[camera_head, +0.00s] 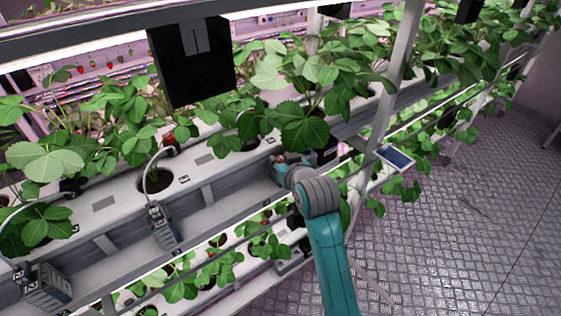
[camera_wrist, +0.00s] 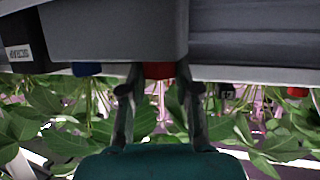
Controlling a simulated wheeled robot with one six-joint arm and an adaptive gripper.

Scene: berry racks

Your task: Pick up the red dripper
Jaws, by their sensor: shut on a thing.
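The red dripper (camera_wrist: 158,70) shows in the wrist view as a small red block under the edge of a grey box-like part, between my two fingertips. My gripper (camera_wrist: 159,82) has a dark finger on each side of it and is shut on it. Most of the dripper is hidden by the grey part above. In the head view my gripper (camera_head: 283,163) reaches to the edge of the white planting gutter, and the leaves and my wrist hide the grip itself.
A blue piece (camera_wrist: 87,69) sits left of the red dripper in the wrist view. Strawberry plants (camera_head: 305,125) crowd the gutter (camera_head: 115,190). A black panel (camera_head: 193,60) hangs above. A grey device with a curved tube (camera_head: 160,225) stands left. The floor (camera_head: 450,240) at right is clear.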

